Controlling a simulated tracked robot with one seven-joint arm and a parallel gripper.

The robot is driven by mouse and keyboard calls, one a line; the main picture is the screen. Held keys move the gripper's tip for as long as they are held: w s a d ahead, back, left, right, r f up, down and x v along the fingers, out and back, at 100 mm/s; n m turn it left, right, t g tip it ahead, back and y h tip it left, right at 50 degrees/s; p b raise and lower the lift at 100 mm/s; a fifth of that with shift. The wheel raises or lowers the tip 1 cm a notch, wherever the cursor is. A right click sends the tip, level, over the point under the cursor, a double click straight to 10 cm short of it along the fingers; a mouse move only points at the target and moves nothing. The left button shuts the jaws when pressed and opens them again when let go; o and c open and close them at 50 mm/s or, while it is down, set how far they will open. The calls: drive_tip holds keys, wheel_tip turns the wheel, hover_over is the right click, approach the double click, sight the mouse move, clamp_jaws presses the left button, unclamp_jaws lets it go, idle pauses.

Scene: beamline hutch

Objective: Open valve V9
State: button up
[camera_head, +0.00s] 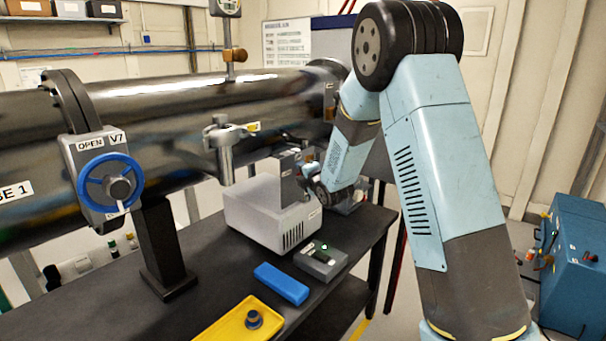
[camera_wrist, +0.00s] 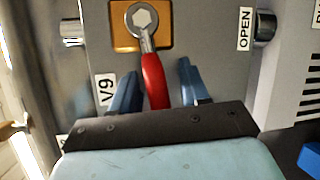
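Valve V9 shows in the wrist view as a grey panel (camera_wrist: 205,40) with a lever on a hex bolt over an orange plate (camera_wrist: 124,38). The lever's red handle (camera_wrist: 154,80) points down in the picture, towards my gripper. A V9 label (camera_wrist: 106,90) is left of it and an OPEN label (camera_wrist: 245,28) is at upper right. My gripper (camera_wrist: 158,70) is open, with one blue finger on each side of the red handle and visible gaps between. In the head view my arm reaches down behind the bench equipment; the lever and fingertips cannot be made out there.
Metal pegs stand at the panel's left (camera_wrist: 71,32) and right (camera_wrist: 264,28). The bench (camera_head: 120,300) holds a pale box (camera_head: 262,215), a small grey box (camera_head: 321,260), a blue block (camera_head: 281,283) and a yellow tray (camera_head: 215,330). Valve V7's blue wheel (camera_head: 84,192) is at left.

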drive_tip(key=v, duration=1.3)
drive_tip(key=shift+s+d, duration=0.2)
drive_tip(key=shift+s, duration=0.15)
drive_tip(key=shift+f, duration=0.1)
